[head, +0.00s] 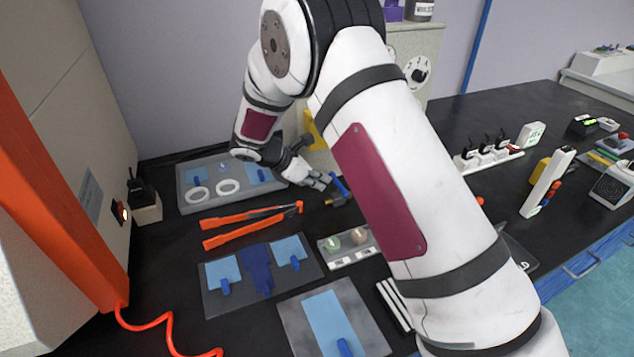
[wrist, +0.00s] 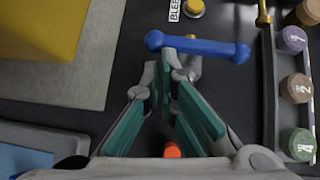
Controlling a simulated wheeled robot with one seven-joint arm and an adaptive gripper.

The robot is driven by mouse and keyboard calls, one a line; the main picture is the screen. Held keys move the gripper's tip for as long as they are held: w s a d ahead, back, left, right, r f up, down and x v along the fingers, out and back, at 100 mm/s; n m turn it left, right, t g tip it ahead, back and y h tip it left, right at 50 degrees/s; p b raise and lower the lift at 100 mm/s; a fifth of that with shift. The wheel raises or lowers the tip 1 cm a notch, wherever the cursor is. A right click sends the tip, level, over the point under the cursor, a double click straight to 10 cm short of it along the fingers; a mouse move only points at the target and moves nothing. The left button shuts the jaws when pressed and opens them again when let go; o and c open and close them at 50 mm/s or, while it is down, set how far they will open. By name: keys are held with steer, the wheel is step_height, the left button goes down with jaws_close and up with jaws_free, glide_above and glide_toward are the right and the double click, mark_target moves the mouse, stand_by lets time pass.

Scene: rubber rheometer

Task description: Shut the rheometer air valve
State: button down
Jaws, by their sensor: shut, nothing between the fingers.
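The air valve shows as a blue bar handle (wrist: 215,48) on a metal stem in the wrist view. The handle lies almost straight across the picture, just beyond my fingertips. In the head view the blue handle (head: 341,187) stands slanted beside the fingertips. My gripper (wrist: 165,76) has its fingertips together with nothing between them. It points down at the dark bench, close to the valve; I cannot tell whether it touches the handle. In the head view my gripper (head: 322,182) is left of the handle. The valve's body is partly hidden by the fingers.
A brass button (wrist: 195,9) by a "BLEE…" label lies beyond the handle. A rack of numbered round samples (wrist: 293,88) stands on the right. A grey tray (head: 190,207) and orange tongs (head: 240,221) lie left of my gripper. My arm hides much of the bench.

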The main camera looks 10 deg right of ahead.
steer(key=shift+w+d, duration=0.1)
steer(key=shift+d, duration=0.35)
steer(key=shift+s+a+p, duration=0.2)
steer(key=shift+s+p, duration=0.25)
steer(key=shift+s, duration=0.2)
steer(key=v, duration=1.2)
steer(key=s+d+r+m+g+y+p, duration=0.1)
steer(key=s+d+r+m+y, duration=0.1)
steer(key=s+d+r+m, duration=0.45)
steer(key=s+d+r+m+y+p, duration=0.15)
steer(key=s+d+r+m, duration=0.25)
steer(key=s+r, duration=0.6)
steer(key=s+d+r+m+t+y+p, duration=0.1)
steer(key=s+m, duration=0.4)
steer(key=s, duration=0.5)
steer(key=s+d+r+m+t+y+p, duration=0.1)
steer(key=s+m+y, duration=0.3)
steer(key=s, duration=0.7)
steer(key=shift+r+m, duration=0.5)
steer(key=shift+m, duration=0.55)
